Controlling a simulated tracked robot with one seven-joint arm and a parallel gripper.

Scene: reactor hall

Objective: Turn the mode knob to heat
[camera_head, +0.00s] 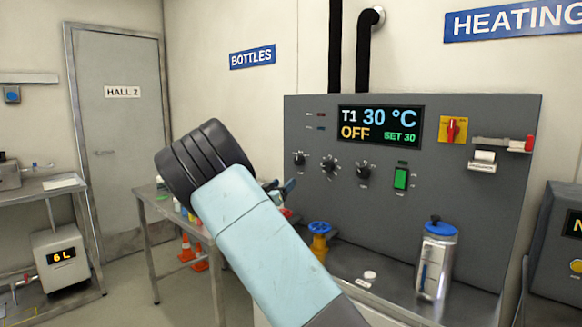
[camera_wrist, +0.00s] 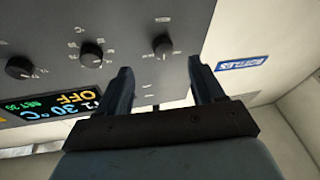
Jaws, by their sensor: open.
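A grey control panel (camera_head: 440,220) carries a row of three black knobs: left (camera_head: 300,160), middle (camera_head: 329,165) and right (camera_head: 363,172). Their labels are too small to read, so I cannot tell which is the mode knob. The display (camera_head: 380,125) reads T1 30 °C, OFF, SET 30. My gripper (camera_head: 283,187) is open and empty, below the left knob and partly hidden by my arm. In the wrist view, the left knob (camera_wrist: 162,45) lies just beyond the gap between my fingertips (camera_wrist: 160,66), apparently apart from them. The middle knob (camera_wrist: 91,55) is beside it.
A green switch (camera_head: 401,178) and a red-and-yellow rotary switch (camera_head: 453,130) are on the panel's right. A side table (camera_head: 178,218) is behind my arm.

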